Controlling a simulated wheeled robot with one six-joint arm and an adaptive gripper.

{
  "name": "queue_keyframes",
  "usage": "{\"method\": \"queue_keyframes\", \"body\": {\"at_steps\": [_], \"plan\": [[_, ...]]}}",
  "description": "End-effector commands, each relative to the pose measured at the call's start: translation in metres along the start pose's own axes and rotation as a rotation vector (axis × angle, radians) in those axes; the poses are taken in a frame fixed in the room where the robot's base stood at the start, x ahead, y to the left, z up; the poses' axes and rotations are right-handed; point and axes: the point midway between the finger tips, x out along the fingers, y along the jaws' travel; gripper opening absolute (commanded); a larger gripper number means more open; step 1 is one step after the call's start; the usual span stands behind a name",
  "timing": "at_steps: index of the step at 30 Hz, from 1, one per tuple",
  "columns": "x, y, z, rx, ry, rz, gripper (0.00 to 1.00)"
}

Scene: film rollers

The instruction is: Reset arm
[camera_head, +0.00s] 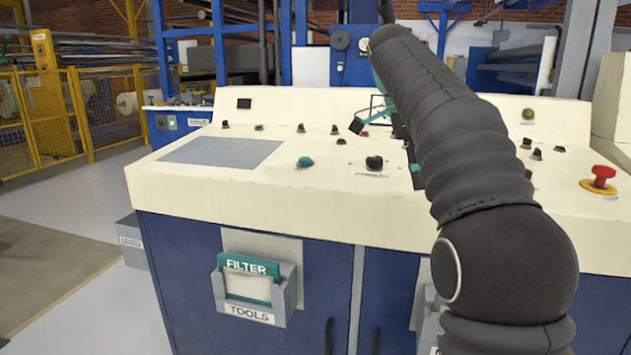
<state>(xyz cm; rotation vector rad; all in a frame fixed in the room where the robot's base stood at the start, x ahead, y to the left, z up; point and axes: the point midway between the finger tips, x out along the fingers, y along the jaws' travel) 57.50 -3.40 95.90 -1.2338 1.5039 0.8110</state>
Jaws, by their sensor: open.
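My arm, in a black ribbed sleeve, reaches from the lower right up and forward over the control console (330,205). My gripper (366,122) shows just left of the arm, with dark fingertips and thin green linkage. It is open, and I see nothing held between its fingers. It appears above the console's cream top, among the knobs in the picture; its exact height is unclear. The arm hides part of the gripper and the console behind it.
The console carries several black knobs, a green button (305,162), a grey panel (222,152) and a red emergency stop (600,179). A tools holder (254,300) with a filter box (247,267) hangs on its blue front. A yellow fence (55,110) stands left; floor there is open.

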Motion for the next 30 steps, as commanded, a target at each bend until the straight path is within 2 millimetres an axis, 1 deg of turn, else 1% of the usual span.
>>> {"method": "queue_keyframes", "body": {"at_steps": [8, 11, 14, 17, 23, 26, 30], "plan": [[0.002, 0.022, -0.005, -0.183, -0.031, -0.044, 0.64], [0.005, 0.033, -0.008, -0.274, -0.043, -0.067, 0.64], [0.011, 0.049, -0.01, -0.391, -0.06, -0.098, 0.64], [0.02, 0.072, -0.011, -0.543, -0.076, -0.144, 0.64], [0.049, 0.124, -0.01, -0.856, -0.095, -0.253, 0.64], [0.068, 0.152, -0.007, -1.006, -0.094, -0.312, 0.64], [0.1, 0.192, -0.002, -1.207, -0.08, -0.399, 0.64]]}}
